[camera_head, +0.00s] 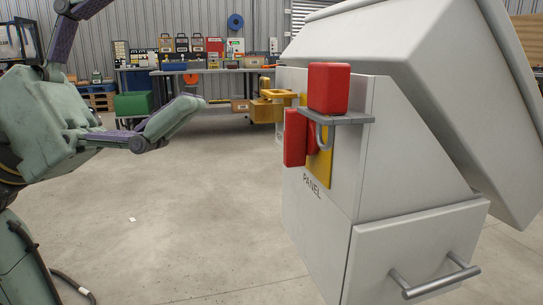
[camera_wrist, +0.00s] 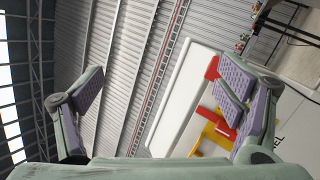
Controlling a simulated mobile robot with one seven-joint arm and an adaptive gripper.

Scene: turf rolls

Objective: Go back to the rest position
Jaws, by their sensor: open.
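My gripper (camera_head: 142,55) is at the left of the head view, with its two green, purple-padded fingers spread wide. In the wrist view my gripper (camera_wrist: 160,72) is also open, with nothing between its fingers. A pale grey cabinet (camera_head: 330,220) marked PANEL stands to the right, clear of my gripper in the head view. On its face are a yellow plate (camera_head: 321,165), a red upright block (camera_head: 295,138) and a grey bracket (camera_head: 345,118) with a red block (camera_head: 329,88) on it. Red and yellow parts (camera_wrist: 212,135) show behind the right finger in the wrist view.
A yellow fitting (camera_head: 266,110) sticks out from the cabinet's left side. A large grey lid (camera_head: 430,75) leans over the cabinet, and a bar handle (camera_head: 437,281) juts from its front. Workbenches (camera_head: 215,72) with boxes stand at the back. The middle floor (camera_head: 190,210) is mostly clear.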

